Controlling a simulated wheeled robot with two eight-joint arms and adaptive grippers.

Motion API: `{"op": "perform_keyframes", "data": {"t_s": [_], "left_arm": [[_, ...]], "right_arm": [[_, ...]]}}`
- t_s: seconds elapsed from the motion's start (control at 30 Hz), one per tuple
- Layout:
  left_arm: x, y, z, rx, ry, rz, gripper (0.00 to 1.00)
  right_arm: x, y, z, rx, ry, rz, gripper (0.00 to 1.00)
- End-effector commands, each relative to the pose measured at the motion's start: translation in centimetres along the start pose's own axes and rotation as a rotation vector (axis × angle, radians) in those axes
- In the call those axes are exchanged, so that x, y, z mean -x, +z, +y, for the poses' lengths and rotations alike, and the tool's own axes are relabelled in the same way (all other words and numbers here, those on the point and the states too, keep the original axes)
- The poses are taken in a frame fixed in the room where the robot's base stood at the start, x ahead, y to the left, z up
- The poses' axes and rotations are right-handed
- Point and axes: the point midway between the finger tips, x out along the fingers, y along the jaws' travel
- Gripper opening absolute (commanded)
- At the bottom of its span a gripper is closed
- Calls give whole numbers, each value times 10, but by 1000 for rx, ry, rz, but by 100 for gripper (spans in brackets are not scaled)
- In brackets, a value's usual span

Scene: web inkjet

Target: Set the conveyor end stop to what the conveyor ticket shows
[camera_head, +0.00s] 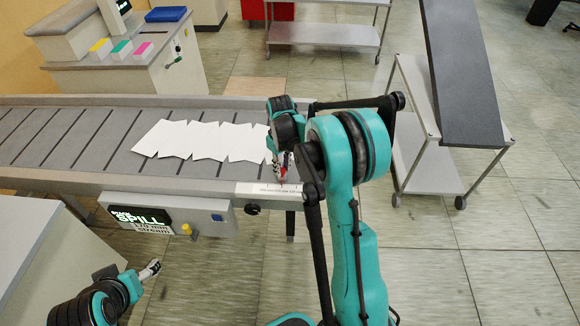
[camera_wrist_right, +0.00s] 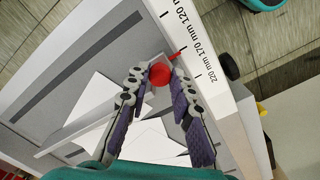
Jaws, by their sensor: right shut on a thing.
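The conveyor (camera_head: 60,176) runs along the left with a row of white sheets (camera_head: 195,140) on it. The ticket on its side display (camera_head: 140,220) reads "SPILL", "170 mm", "stream"; its small top line is unclear. A scale strip (camera_head: 262,188) sits on the near rail. In the right wrist view the scale (camera_wrist_right: 205,60) shows 220, 170 and 120 mm. The end stop's red knob (camera_wrist_right: 160,74) is between the fingers of my right gripper (camera_head: 281,166), which is shut on it. The red pointer (camera_wrist_right: 178,53) lies close to the 170 mm mark. My left gripper (camera_head: 151,269) hangs low, empty.
A dark knob (camera_head: 252,209) sticks out from the rail below the scale. A grey wheeled cart (camera_head: 418,150) stands right of the conveyor end. A counter with colored blocks (camera_head: 121,49) is behind. The tiled floor at front right is clear.

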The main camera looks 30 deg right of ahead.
Motion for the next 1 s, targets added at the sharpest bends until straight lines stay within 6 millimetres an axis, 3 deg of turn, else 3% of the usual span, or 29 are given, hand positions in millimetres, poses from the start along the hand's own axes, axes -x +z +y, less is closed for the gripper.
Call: {"op": "perform_keyframes", "data": {"t_s": [0.13,0.17,0.23,0.63,1.0], "left_arm": [[0,0,0,0,0,0,70],[0,0,0,0,0,0,70],[0,0,0,0,0,0,70],[0,0,0,0,0,0,70],[0,0,0,0,0,0,70]], "right_arm": [[0,1,1,-1,0,0,0],[0,1,1,-1,0,0,28],[0,1,1,-1,0,0,44],[7,1,1,-1,1,0,44],[82,1,1,-1,0,0,44]]}}
